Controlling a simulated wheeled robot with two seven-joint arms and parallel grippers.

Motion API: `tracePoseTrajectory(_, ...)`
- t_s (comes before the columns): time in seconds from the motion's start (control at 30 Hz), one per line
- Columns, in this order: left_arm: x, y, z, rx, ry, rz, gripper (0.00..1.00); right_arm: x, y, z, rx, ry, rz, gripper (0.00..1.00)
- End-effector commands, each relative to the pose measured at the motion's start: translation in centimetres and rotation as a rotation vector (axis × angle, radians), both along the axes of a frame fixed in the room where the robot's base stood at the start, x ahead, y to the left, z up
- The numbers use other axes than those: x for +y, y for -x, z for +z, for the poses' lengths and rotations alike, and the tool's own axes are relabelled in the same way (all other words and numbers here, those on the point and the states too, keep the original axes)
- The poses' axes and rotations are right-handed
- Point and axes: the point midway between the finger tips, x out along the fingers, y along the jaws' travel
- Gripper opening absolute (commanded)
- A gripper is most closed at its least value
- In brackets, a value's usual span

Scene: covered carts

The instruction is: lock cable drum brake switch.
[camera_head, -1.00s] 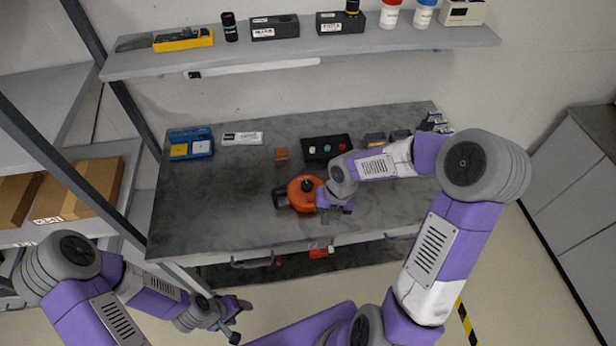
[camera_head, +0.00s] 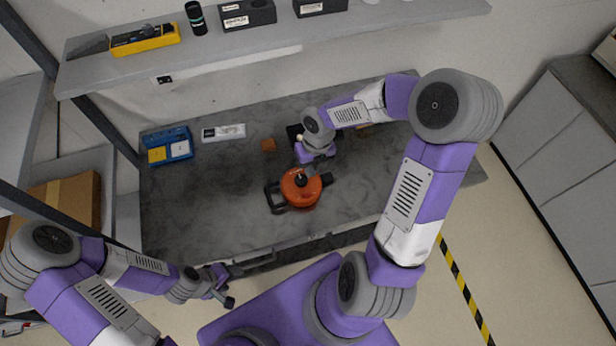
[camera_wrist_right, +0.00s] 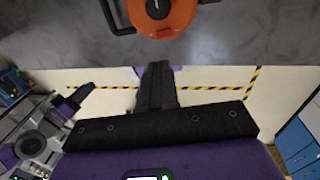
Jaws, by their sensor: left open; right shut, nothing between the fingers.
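The orange cable drum (camera_head: 301,195) with a dark frame or handle (camera_head: 275,196) stands on the grey workbench (camera_head: 190,215). A dark knob shows on its top. In the right wrist view the drum (camera_wrist_right: 178,17) is cut off by the top edge, and a small red part (camera_wrist_right: 166,33) shows on its rim. I cannot tell the brake switch's position. My right gripper (camera_head: 310,172) is above the drum's far side; its fingers (camera_wrist_right: 157,75) are shut and empty, apart from the drum in the wrist view. My left gripper (camera_head: 226,293) is open and empty, off the bench's front edge.
A shelf (camera_head: 250,45) with several items hangs above.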

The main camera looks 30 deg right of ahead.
Motion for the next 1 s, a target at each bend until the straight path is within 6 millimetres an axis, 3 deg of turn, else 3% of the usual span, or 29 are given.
tracePoseTrajectory(0.5, 0.0, 0.0, -2.8, 0.000, 0.000, 0.000, 0.58, 1.3, -0.1, -10.4, 0.002, -0.001, 0.003, 0.00)
tracePoseTrajectory(0.7, 0.0, 0.0, -3.3, 0.000, 0.000, 0.000, 0.58, 1.5, -0.2, -12.4, 0.000, -0.001, 0.001, 0.00)
tracePoseTrajectory(1.0, 0.0, 0.0, -3.3, 0.000, 0.000, 0.000, 0.58, 1.6, -0.2, -12.8, -0.001, -0.001, 0.000, 0.00)
